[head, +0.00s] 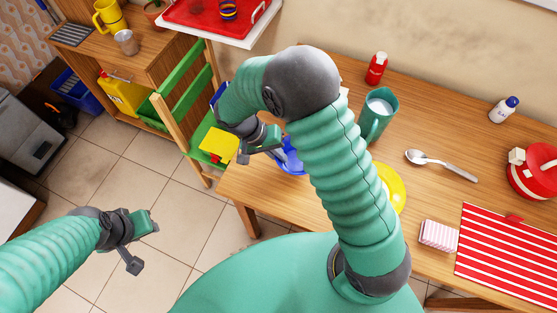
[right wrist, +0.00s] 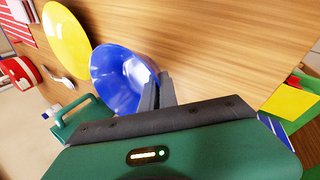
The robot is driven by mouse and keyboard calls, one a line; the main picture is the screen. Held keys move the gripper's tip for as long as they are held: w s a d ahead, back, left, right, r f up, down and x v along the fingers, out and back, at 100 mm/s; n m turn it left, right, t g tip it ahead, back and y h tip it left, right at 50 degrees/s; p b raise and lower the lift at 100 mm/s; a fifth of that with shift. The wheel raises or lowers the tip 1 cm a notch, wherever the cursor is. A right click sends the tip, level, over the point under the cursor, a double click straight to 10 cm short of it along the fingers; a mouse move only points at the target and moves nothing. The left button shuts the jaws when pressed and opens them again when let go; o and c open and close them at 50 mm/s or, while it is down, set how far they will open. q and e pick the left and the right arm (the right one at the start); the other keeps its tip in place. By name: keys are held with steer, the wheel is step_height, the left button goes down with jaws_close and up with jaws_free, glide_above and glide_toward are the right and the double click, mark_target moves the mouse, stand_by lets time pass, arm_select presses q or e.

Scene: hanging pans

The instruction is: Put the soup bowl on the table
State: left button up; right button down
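The soup bowl is a blue bowl (head: 291,158) at the table's near left edge, partly hidden behind my right arm in the head view. The right wrist view shows its open inside (right wrist: 120,78). My right gripper (head: 278,149) is at the bowl's rim. In the right wrist view its two fingers (right wrist: 157,92) are close together with the rim between them. I cannot tell whether the bowl rests fully on the wooden table (head: 452,125). My left gripper (head: 145,244) is empty over the floor, with its fingers apart.
A yellow plate (head: 391,188) lies beside the bowl. A green mug (head: 377,116), a spoon (head: 442,164), a red pot (head: 535,172) and a striped mat (head: 510,250) are farther right. A green chair (head: 185,95) stands left of the table.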

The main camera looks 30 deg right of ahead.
mark_target(277, 169)
steer(key=f, duration=0.3)
steer(key=shift+s+d+f, duration=0.1)
steer(key=shift+s, duration=0.2)
steer(key=shift+w+a+f, duration=0.1)
steer(key=shift+a+f, duration=0.05)
steer(key=shift+a, duration=0.15)
steer(key=shift+w+a, duration=0.1)
steer(key=shift+a, duration=0.55)
steer(key=c, duration=1.8)
jaws_free()
steer(key=shift+d, duration=0.3)
steer(key=shift+c, duration=0.2)
steer(key=shift+o, duration=1)
steer(key=shift+d+f, duration=0.1)
steer(key=shift+d, duration=0.25)
arm_select(q)
steer(key=shift+s+a+f, duration=0.1)
steer(key=shift+a+f, duration=0.15)
steer(key=shift+a, duration=0.15)
arm_select(e)
steer(key=shift+a, duration=0.35)
arm_select(q)
steer(key=shift+d, duration=0.15)
arm_select(e)
steer(key=shift+d, duration=0.1)
